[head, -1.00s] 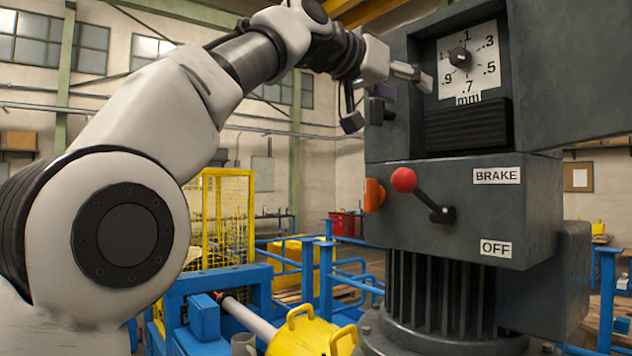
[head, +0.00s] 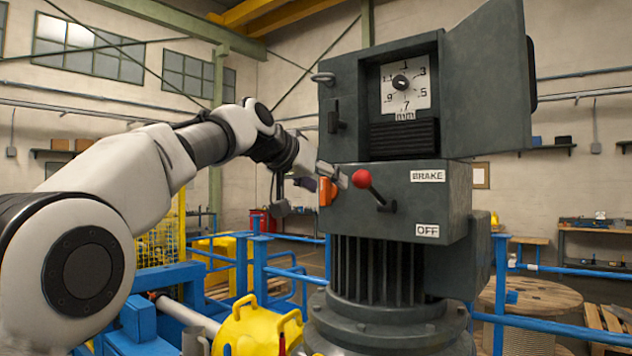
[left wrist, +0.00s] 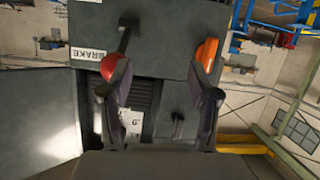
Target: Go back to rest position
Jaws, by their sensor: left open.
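My left gripper (head: 322,183) is open and empty. In the head view it is at the left side of the grey machine (head: 462,225), level with the orange part (head: 327,192) and the red-knobbed brake lever (head: 376,191). In the left wrist view the open fingers (left wrist: 162,95) point at the machine, with the red knob (left wrist: 112,66) by one fingertip and the orange part (left wrist: 206,53) by the other. I cannot tell whether a finger touches either. The dial (head: 406,84) shows above. My right gripper is not in view.
The machine's door (head: 488,80) stands open to the right. Blue railings (head: 560,269), a yellow part with handles (head: 250,330) and a wooden spool (head: 530,297) surround the machine. Open air lies to the left, above my arm.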

